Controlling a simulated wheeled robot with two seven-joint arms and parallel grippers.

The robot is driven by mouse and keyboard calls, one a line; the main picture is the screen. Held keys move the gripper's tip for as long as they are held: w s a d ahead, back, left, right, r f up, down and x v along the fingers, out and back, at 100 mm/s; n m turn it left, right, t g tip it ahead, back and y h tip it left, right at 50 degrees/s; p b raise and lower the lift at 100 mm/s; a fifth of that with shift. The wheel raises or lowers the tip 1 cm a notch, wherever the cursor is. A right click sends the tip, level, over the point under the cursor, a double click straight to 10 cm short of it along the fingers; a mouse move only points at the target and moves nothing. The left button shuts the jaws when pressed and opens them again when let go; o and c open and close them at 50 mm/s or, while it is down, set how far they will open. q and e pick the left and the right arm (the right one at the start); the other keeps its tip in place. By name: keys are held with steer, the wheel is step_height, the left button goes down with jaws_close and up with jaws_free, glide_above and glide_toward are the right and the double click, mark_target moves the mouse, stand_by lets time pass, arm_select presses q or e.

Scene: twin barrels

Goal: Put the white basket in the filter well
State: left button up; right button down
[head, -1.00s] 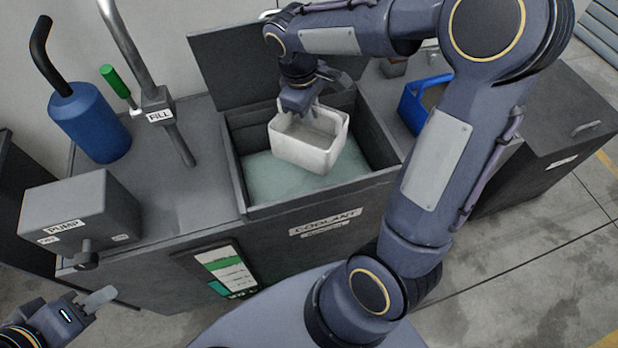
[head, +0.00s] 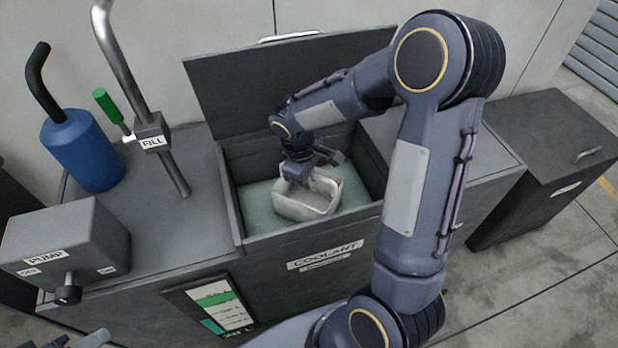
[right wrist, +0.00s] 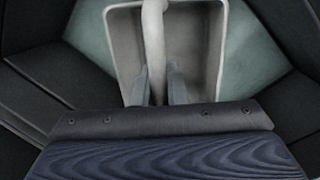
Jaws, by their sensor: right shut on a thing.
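The white basket (head: 330,206) is an open rectangular tub, down inside the open well (head: 345,216) of the coolant tank, over pale green liquid. Whether its bottom rests on anything is hidden. My right gripper (head: 298,178) is shut on the basket's upright handle. In the right wrist view the white handle (right wrist: 153,35) runs between the two fingers (right wrist: 158,88), with the basket (right wrist: 122,50) below. My left gripper (head: 92,340) barely shows at the bottom left edge, cut off by the frame, away from the well.
The tank's lid (head: 260,85) stands open behind the well. A grey pump box (head: 65,240), a fill pipe (head: 165,150), a blue canister (head: 82,150) and a green-handled tool (head: 108,105) stand left. A dark cabinet (head: 550,150) is at right.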

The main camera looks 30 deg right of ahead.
steer(key=shift+f, duration=0.2)
steer(key=c, duration=1.5)
jaws_free()
steer(key=shift+r, duration=0.1)
steer(key=shift+o, duration=0.2)
